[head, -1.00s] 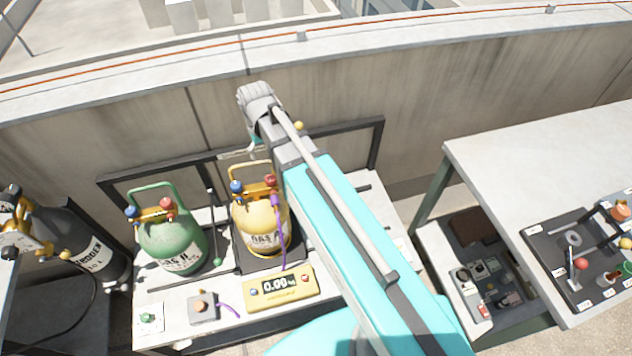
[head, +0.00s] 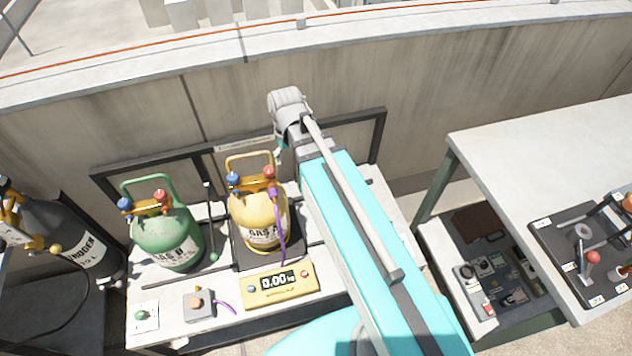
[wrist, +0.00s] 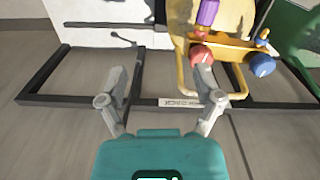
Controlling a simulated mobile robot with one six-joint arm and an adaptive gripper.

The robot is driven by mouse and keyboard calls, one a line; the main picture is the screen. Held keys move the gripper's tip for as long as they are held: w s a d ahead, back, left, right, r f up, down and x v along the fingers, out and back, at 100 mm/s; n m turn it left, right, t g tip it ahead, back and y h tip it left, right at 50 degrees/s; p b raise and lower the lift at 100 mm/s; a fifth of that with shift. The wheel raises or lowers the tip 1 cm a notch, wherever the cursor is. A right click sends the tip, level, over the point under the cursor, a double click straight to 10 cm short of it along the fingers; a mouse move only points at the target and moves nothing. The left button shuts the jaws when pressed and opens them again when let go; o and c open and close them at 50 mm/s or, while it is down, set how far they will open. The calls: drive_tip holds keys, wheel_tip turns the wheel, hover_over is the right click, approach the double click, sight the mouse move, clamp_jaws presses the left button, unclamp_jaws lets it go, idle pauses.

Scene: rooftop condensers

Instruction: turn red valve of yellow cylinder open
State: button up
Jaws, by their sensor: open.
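The yellow cylinder (head: 262,222), marked GAS A, stands upright on a dark scale platform under a yellow handle. Its red valve knob (head: 269,172) is on the right of the yellow valve block and its blue knob (head: 233,179) on the left. The wrist view shows the red knob (wrist: 201,55) just beyond my right-hand fingertip, and the blue knob (wrist: 262,65) farther right. My gripper (wrist: 160,74) is open with nothing between its fingers. The red knob lies to the right of the gap, not between the fingers. In the head view my arm hides most of the gripper.
A green cylinder (head: 168,240) with its own red and blue knobs stands to the left. A purple hose (head: 281,230) runs down from the yellow cylinder's valve. The yellow scale display (head: 281,285) reads 0.00. A dark frame (head: 345,118) and concrete wall (head: 420,110) stand behind.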

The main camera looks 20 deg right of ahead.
drive_tip(key=s+d+f+m+b, duration=0.1)
drive_tip(key=s+d+f+b, duration=0.4)
drive_tip(key=d+f, duration=0.1)
idle(0.3)
idle(0.4)
drive_tip(key=shift+c, duration=0.3)
